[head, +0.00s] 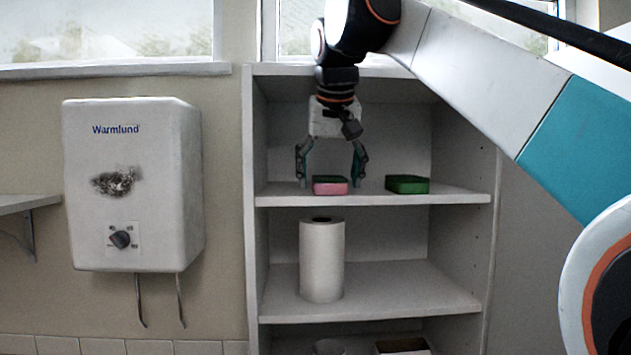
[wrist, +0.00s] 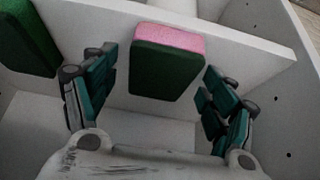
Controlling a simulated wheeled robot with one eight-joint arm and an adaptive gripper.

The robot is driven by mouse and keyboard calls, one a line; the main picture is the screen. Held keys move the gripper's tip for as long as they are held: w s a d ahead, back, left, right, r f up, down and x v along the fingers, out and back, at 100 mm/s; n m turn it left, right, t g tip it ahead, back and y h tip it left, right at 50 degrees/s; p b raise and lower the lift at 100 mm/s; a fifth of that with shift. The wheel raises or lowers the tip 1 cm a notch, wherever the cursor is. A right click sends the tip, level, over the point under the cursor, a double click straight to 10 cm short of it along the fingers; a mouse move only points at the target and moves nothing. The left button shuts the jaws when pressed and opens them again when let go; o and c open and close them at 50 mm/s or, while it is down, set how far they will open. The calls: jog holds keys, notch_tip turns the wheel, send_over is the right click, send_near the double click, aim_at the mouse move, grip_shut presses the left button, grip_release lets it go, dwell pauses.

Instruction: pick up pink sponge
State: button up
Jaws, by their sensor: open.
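The pink sponge (head: 330,188) has a dark green top layer and lies on the top shelf (head: 455,196) in the head view. It also shows in the wrist view (wrist: 170,38), with its green layer towards the camera. My gripper (head: 331,180) is open above the shelf, with one finger to each side of the sponge. In the wrist view my gripper (wrist: 155,95) has its fingers spread left and right of the sponge, with gaps between. I cannot tell how far the fingertips are from the shelf.
A green sponge (head: 407,184) lies to the right on the same shelf. A paper roll (head: 321,260) stands on the shelf below. The shelf unit's side walls (head: 250,180) and back bound the space. A white water heater (head: 135,185) hangs at left.

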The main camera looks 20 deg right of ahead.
jog(key=shift+w+f, duration=0.25)
jog(key=shift+w, duration=0.1)
jog(key=shift+s+r, duration=0.1)
jog(key=shift+s, duration=0.1)
jog(key=c, duration=0.8)
jog(key=shift+r, duration=0.1)
